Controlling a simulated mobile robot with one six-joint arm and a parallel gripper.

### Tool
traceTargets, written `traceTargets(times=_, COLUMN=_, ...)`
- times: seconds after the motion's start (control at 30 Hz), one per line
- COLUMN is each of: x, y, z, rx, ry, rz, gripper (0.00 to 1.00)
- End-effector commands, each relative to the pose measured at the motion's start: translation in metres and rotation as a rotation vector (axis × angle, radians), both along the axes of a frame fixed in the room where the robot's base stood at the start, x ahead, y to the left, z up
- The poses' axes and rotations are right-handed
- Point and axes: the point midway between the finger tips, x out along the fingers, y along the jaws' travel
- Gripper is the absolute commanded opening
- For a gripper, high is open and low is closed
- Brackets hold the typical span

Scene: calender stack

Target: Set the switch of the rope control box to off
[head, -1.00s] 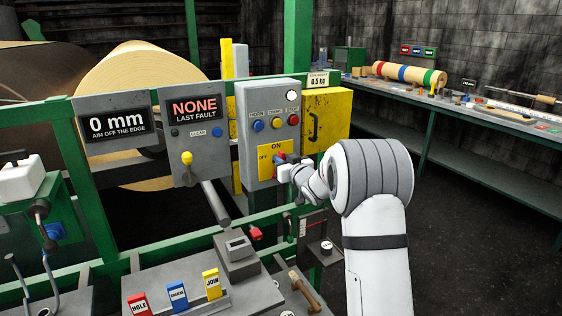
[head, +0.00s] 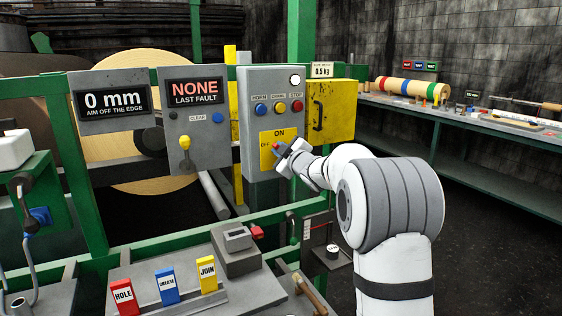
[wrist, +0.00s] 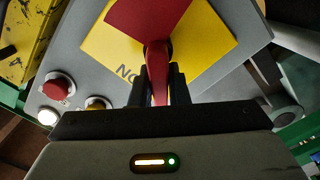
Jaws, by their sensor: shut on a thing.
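The rope control box (head: 247,95) is a grey box on the green frame, with a yellow plate (head: 290,132) low on its front. The plate is marked ON at the top and OFF at its left. The red switch handle (head: 277,147) sticks out near the plate's middle, close to the OFF mark. My gripper (head: 281,149) is shut on this handle. In the wrist view the red handle (wrist: 158,75) stands between my two dark fingers (wrist: 162,82). The ON mark shows upside down beside it; OFF is hidden there. The handle's exact position is hard to tell.
The box also carries blue, yellow and red buttons and a white lamp (head: 295,80). A grey panel with a yellow lever (head: 184,150) stands at its left, a yellow cabinet (head: 338,108) at its right. HOLE, GREASE and JOIN blocks (head: 167,286) stand below.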

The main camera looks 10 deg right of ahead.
Motion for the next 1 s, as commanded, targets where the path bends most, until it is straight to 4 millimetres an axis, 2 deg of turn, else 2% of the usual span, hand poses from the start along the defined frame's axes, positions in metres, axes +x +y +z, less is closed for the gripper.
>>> traceTargets(times=0.03, x=0.000, y=0.001, z=-0.008, rx=-0.043, ry=-0.014, rz=0.001, gripper=0.00)
traceTargets(times=0.6, x=-0.002, y=0.006, z=-0.017, rx=-0.518, ry=-0.167, rz=0.001, gripper=0.00)
traceTargets(times=1.0, x=-0.002, y=0.007, z=-0.019, rx=-0.682, ry=-0.219, rz=0.003, gripper=0.00)
